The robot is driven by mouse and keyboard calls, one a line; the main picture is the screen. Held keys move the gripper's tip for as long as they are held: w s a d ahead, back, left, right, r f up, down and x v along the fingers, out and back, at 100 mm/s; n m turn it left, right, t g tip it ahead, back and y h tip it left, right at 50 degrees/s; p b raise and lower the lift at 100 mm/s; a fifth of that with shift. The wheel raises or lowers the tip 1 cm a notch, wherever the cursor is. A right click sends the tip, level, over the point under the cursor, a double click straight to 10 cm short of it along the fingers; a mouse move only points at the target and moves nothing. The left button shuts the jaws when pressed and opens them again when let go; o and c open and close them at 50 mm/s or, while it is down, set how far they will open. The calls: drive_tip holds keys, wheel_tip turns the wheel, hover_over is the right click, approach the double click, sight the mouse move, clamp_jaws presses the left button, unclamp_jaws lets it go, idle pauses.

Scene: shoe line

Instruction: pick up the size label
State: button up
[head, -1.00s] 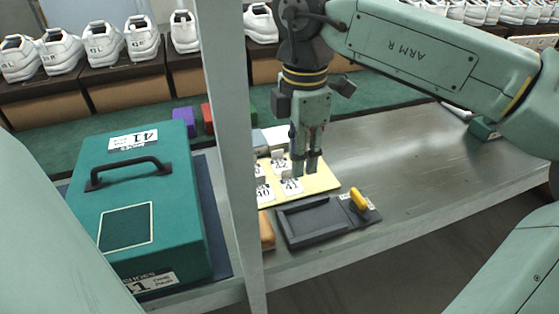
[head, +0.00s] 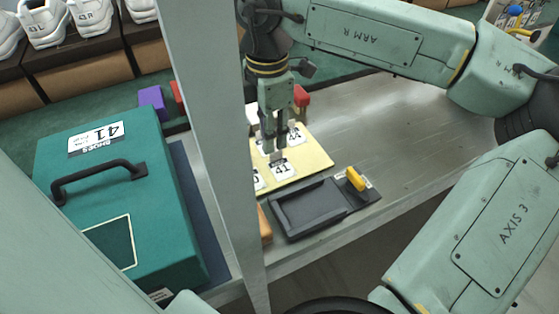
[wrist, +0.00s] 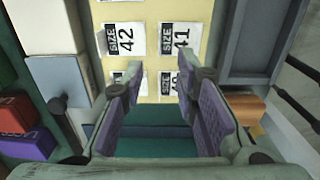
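Several white size labels with black print lie on a pale yellow board (head: 316,158). In the wrist view the label marked 42 (wrist: 125,39) is at upper left and the label marked 41 (wrist: 181,46) at upper right. Two more labels below them are partly hidden by my fingers. The 41 label also shows in the head view (head: 283,169), just in front of my fingertips. My gripper (head: 272,152) points down over the board; in the wrist view its fingers (wrist: 168,84) are apart with nothing between them. I cannot tell its exact height above the board.
Beyond that is a teal shoe box (head: 160,215) marked 41. The metal bench (head: 400,130) is clear to the right.

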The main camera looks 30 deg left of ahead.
sight(272, 161)
wheel_tip(272, 161, down, 5)
drive_tip(key=shift+w+d+p, duration=0.1)
drive_tip(key=shift+w+p, duration=0.05)
drive_tip(key=shift+p, duration=0.4)
drive_tip(key=shift+c, duration=0.4)
clamp_jaws()
